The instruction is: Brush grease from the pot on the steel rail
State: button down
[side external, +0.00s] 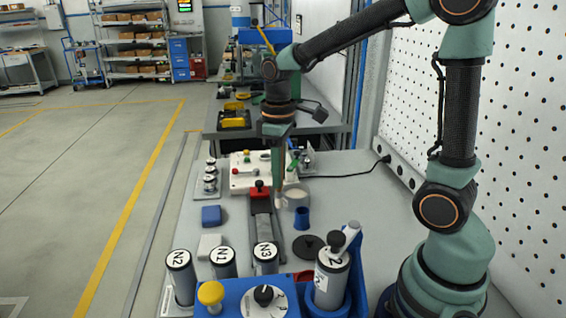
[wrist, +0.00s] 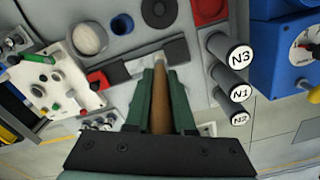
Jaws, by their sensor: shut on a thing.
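My gripper (side external: 278,178) is shut on a brush (wrist: 161,100) with a brown wooden handle. The brush points down, and its pale lower end shows below the jaws in the side view (side external: 278,201). The bristles are hidden in the wrist view. The steel rail (side external: 264,226) lies below and just left of the brush in the side view; in the wrist view its bright part (wrist: 145,65) shows beyond the fingertips. The pale grease pot (side external: 297,194) stands right of the brush; its round opening shows in the wrist view (wrist: 89,38). I cannot tell whether the brush touches anything.
A small blue cup (side external: 301,219) and a black disc (side external: 308,246) stand right of the rail. Grey cylinders marked N1, N2 and N3 (side external: 265,258) stand at the front by a blue control box (side external: 236,300). A white panel (side external: 248,172) lies behind. Blue (side external: 211,215) and white blocks sit left.

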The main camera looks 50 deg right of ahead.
jog(key=w+d+f+m, duration=0.2)
jog(key=w+d+m, duration=0.25)
jog(key=w, duration=0.55)
jog(key=shift+n, duration=0.55)
jog(key=f, duration=0.8)
jog(key=shift+s+d+f, duration=0.15)
jog(key=shift+d, duration=0.1)
jog(key=shift+s+a, duration=3.95)
jog(key=shift+a, duration=0.05)
jog(key=shift+w+d, duration=4.2)
jog(key=shift+d, duration=0.05)
notch_tip(320, 180, up, 8)
